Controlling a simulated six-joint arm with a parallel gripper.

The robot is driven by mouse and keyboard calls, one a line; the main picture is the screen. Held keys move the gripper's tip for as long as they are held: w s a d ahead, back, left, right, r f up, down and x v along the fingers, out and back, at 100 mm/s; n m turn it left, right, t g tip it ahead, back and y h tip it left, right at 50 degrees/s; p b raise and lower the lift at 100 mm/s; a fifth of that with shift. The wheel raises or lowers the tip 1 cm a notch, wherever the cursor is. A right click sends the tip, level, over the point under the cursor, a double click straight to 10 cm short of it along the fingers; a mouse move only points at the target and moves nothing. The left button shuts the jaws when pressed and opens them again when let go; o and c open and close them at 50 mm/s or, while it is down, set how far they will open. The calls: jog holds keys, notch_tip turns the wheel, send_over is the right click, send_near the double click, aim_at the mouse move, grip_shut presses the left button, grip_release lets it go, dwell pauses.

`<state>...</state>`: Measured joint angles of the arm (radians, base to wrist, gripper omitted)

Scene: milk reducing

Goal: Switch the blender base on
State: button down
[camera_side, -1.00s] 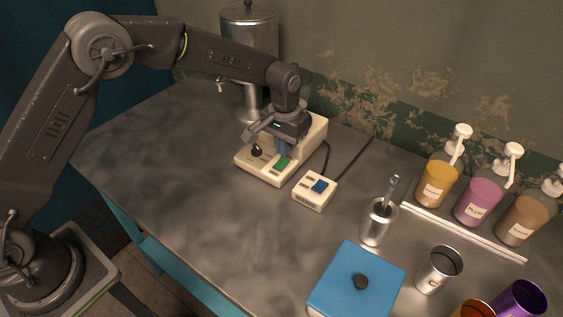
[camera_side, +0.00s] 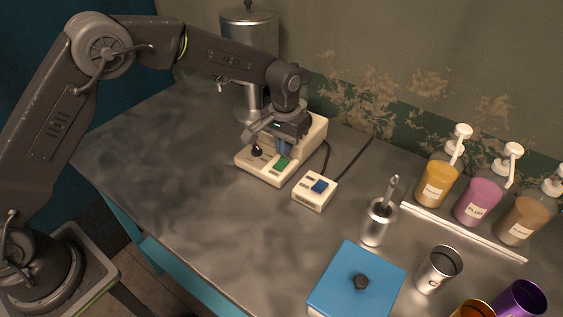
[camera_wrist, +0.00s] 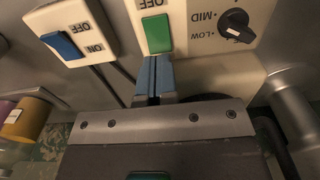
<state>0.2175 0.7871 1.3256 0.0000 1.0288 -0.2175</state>
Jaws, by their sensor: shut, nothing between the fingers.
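The cream blender base (camera_side: 258,168) stands at the back of the table. It has a green rocker switch (camera_side: 281,163) and a black knob (camera_side: 256,151) on its front part. In the wrist view the green switch (camera_wrist: 157,33) has OFF beside its far end, and the knob (camera_wrist: 236,23) is marked LOW and MID. My gripper (camera_side: 283,150) is shut and empty, pointing down at the near end of the green switch. Its blue fingertips (camera_wrist: 154,62) overlap that end in the wrist view; I cannot tell whether they touch it.
A small cream box (camera_side: 311,203) with a blue OFF/ON switch (camera_side: 319,186) sits to the right, with cables behind. A steel dispenser (camera_side: 249,60) stands behind my arm. A metal cup with a utensil (camera_side: 375,225), blue box (camera_side: 357,279) and pump bottles (camera_side: 434,185) stand right. The table's left is clear.

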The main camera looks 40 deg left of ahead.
jog(key=shift+f, duration=1.45)
dwell(1.1)
jog(key=shift+r, duration=0.15)
jog(key=shift+r, duration=3.4)
notch_tip(320, 180, up, 8)
jog(key=t, duration=0.1)
send_over(284, 159)
jog(key=s+a, duration=0.3)
jog(key=s, duration=0.2)
jog(key=s+a+r+t, duration=0.2)
jog(key=s+a+r, duration=0.2)
jog(key=s+r, duration=0.3)
jog(key=s+a+f+t, duration=0.1)
jog(key=s+a, duration=0.3)
jog(key=s, duration=1.5)
jog(key=shift+a+f+t, duration=0.15)
jog(key=shift+a+t, duration=0.05)
jog(key=shift+t, duration=0.6)
